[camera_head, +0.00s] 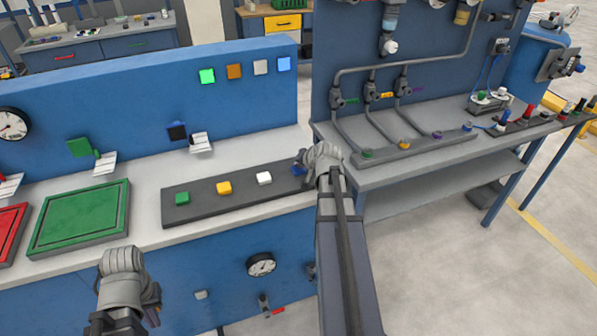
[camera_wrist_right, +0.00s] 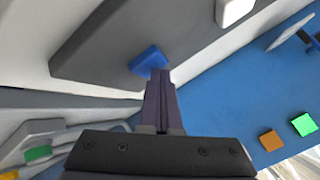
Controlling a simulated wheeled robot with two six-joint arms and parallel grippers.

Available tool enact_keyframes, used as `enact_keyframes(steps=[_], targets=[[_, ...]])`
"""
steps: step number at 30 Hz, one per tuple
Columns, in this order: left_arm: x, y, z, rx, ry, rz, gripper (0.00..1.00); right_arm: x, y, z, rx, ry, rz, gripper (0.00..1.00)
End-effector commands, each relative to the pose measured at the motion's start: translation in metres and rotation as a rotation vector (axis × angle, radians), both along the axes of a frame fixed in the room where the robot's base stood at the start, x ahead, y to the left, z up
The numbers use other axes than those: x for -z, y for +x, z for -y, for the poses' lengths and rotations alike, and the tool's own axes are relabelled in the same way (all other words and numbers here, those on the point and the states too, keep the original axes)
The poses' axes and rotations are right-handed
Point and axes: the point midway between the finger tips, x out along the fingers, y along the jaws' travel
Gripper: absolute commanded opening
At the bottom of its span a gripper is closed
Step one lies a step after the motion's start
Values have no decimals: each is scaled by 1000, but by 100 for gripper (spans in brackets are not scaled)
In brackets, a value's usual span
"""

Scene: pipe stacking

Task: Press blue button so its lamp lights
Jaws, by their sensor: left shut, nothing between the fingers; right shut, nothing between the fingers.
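The blue button (camera_head: 297,170) sits at the right end of a dark strip (camera_head: 215,201), largely hidden by my right gripper (camera_head: 307,164). In the right wrist view the shut, empty fingers (camera_wrist_right: 158,77) reach the edge of the blue button (camera_wrist_right: 147,59) and appear to touch it. The blue lamp (camera_head: 284,64) on the panel is bright and looks lit. The green lamp (camera_head: 207,76) is also bright. The orange lamp (camera_head: 234,71) and white lamp (camera_head: 260,67) look dull. My left gripper (camera_head: 153,303) is shut and empty in front of the bench.
Green (camera_head: 182,199), yellow (camera_head: 224,188) and white (camera_head: 264,178) buttons share the strip. A green tray (camera_head: 80,218) and a red tray (camera_head: 10,235) lie to the left. A pipe rack bench (camera_head: 390,177) stands on the right, past a narrow gap.

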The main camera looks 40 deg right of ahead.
Motion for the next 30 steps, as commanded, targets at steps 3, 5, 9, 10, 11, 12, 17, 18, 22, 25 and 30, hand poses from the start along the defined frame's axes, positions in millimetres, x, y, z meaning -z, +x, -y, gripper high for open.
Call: enact_keyframes(steps=[3, 5, 9, 10, 11, 12, 17, 18, 22, 25, 30], targets=[[-1, 0, 0, 0, 0, 0, 0, -1, 0, 0, -1, 1, -1, 0], [-3, 0, 0, 0, 0, 0, 0, -3, 0, 0, -1, 1, -1, 0], [-10, 0, 0, 0, 0, 0, 0, -10, 0, 0, -1, 1, -1, 0], [-12, 0, 0, 0, 0, 0, 0, -11, 0, 0, -1, 1, -1, 0], [-13, 0, 0, 0, 0, 0, 0, -13, 0, 0, -1, 1, -1, 0], [-14, 0, 0, 0, 0, 0, 0, -14, 0, 0, -1, 1, -1, 0], [-14, 0, 0, 0, 0, 0, 0, -14, 0, 0, -1, 1, -1, 0], [-14, 0, 0, 0, 0, 0, 0, -14, 0, 0, -1, 1, -1, 0], [-14, 0, 0, 0, 0, 0, 0, -14, 0, 0, 0, 0, 0, 0], [-18, 0, 0, 0, 0, 0, 0, -18, 0, 0, 0, 0, 0, 0], [-33, 0, 0, 0, 0, 0, 0, -33, 0, 0, 0, 0, 0, 0]])
